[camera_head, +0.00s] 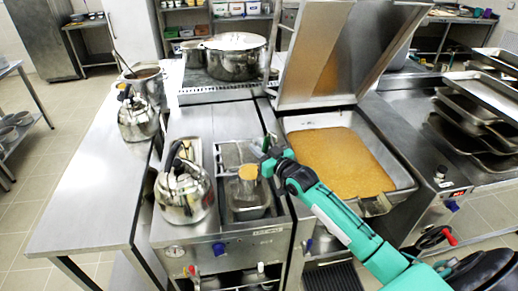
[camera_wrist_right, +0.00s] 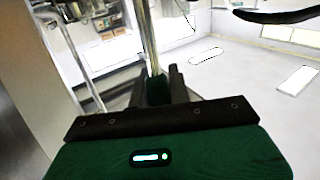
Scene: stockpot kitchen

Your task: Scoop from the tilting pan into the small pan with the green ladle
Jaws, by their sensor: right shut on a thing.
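The tilting pan (camera_head: 383,148) stands open at the right of the middle, with an orange-brown food layer over most of its floor. The small pan (camera_head: 250,214) is a metal pan set in the counter unit to its left. My right gripper (camera_head: 270,158) is above and right of the small pan. In the right wrist view my right gripper (camera_wrist_right: 160,80) is shut on the green ladle's handle (camera_wrist_right: 157,92). The ladle's bowl (camera_head: 248,173) shows orange-brown on top and hangs over the small pan; whether it touches cannot be told. My left gripper is out of view.
A kettle (camera_head: 184,190) stands just left of the small pan. Another kettle (camera_head: 138,118) and a pot (camera_head: 150,80) are farther left. A large stockpot (camera_head: 235,58) stands behind. The raised lid (camera_head: 345,50) is behind the tilting pan. The left counter (camera_head: 90,205) has clear room.

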